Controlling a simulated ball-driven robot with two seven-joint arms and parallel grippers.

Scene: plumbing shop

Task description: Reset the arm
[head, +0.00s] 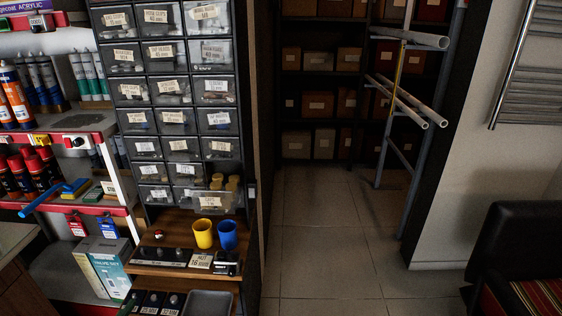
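Neither of my grippers shows in the head view, and no part of my arms can be made out. The task names no object of its own.
A labelled drawer cabinet (178,100) stands left of centre above a wooden shelf (175,268) with a yellow cup (202,233) and a blue cup (227,235). Pipes (400,100) stick out from a rack. A dark armchair (505,235) is at right. The tiled floor (325,240) between is clear.

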